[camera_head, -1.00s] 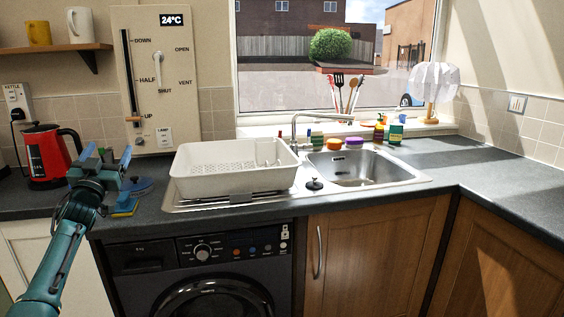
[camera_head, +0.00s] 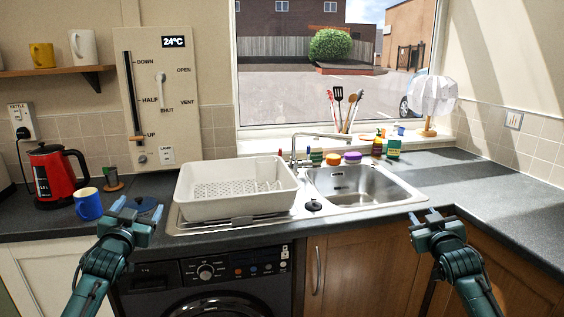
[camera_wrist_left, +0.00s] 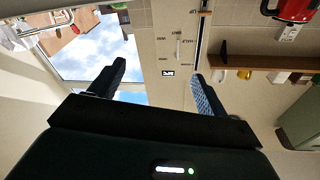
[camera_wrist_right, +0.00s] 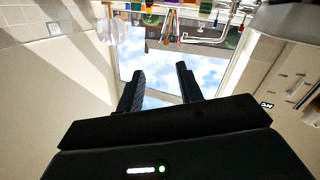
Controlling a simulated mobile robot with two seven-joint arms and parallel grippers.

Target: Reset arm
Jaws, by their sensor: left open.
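My left gripper (camera_head: 137,212) is in front of the counter at the left in the head view, its fingers apart and empty. In the left wrist view its two fingers (camera_wrist_left: 155,90) are spread with only window and wall beyond them. My right gripper (camera_head: 431,217) is in front of the counter at the right. In the right wrist view its fingers (camera_wrist_right: 160,88) are also apart with nothing between them. Neither gripper touches anything that I can see.
A blue mug (camera_head: 88,204) and a red kettle (camera_head: 55,176) stand on the left counter. A white dish rack (camera_head: 232,207) sits beside the metal sink (camera_head: 358,186). A black plug (camera_head: 313,205) lies near the sink. The right counter (camera_head: 490,188) is largely clear.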

